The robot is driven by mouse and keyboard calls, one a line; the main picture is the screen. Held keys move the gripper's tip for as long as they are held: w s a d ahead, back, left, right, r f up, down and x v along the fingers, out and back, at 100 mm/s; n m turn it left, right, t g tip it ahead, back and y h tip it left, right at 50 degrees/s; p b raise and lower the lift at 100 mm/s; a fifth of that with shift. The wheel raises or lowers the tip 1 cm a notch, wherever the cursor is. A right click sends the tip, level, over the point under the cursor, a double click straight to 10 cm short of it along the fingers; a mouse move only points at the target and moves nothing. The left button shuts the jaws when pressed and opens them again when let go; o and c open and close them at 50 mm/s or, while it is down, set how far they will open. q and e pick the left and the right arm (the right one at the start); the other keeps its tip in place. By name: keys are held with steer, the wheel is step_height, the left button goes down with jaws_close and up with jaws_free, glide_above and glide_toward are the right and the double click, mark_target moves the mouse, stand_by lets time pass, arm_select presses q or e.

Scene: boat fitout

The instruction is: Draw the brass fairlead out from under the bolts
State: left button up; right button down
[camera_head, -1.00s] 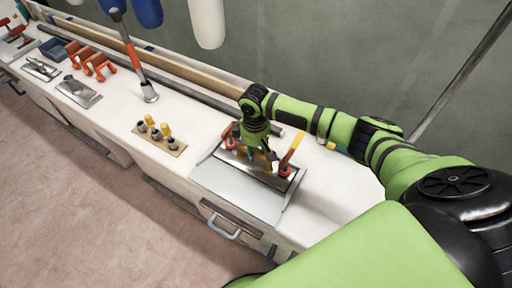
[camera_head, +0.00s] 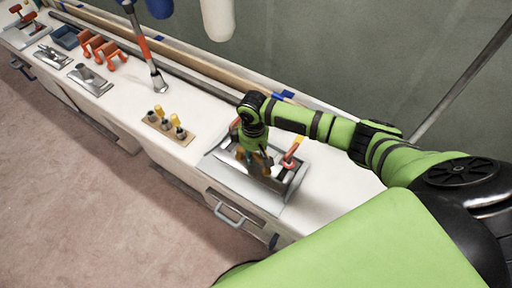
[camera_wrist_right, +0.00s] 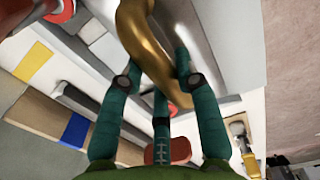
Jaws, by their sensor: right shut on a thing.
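My right gripper (camera_head: 255,160) is over the grey metal tray (camera_head: 227,181) on the bench. In the right wrist view my gripper (camera_wrist_right: 157,80) has its teal fingers closed on the curved, shiny brass fairlead (camera_wrist_right: 146,40). The fairlead runs between the fingers and past them toward the top of the picture. In the head view it is mostly hidden by the gripper. A red and orange-yellow handled piece (camera_head: 293,151) stands at the tray's right side. A second red one is partly hidden behind my gripper at the left. I cannot make out the bolts clearly. My left gripper is out of view.
A wooden board (camera_head: 165,125) with several yellow and dark fittings lies left of the tray. Behind it stands a grey and orange post (camera_head: 145,50). Orange brackets (camera_head: 100,48) and metal plates are farther left. A drawer handle (camera_head: 230,216) sits below the tray.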

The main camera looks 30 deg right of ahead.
mark_target(245, 174)
steer(key=shift+s+a+r+p, duration=0.1)
steer(key=shift+s+a+p, duration=0.35)
steer(key=shift+a, duration=0.25)
steer(key=shift+s+a+f+p, duration=0.1)
steer(key=shift+s+a+p, duration=0.3)
steer(key=shift+a+p, duration=0.25)
steer(key=shift+s+a+r+p, duration=0.1)
steer(key=shift+s+a+p, duration=0.35)
steer(key=shift+a, duration=0.3)
steer(key=c, duration=0.8)
jaws_free()
step_height(245, 174, up, 12)
steer(key=shift+f, duration=0.1)
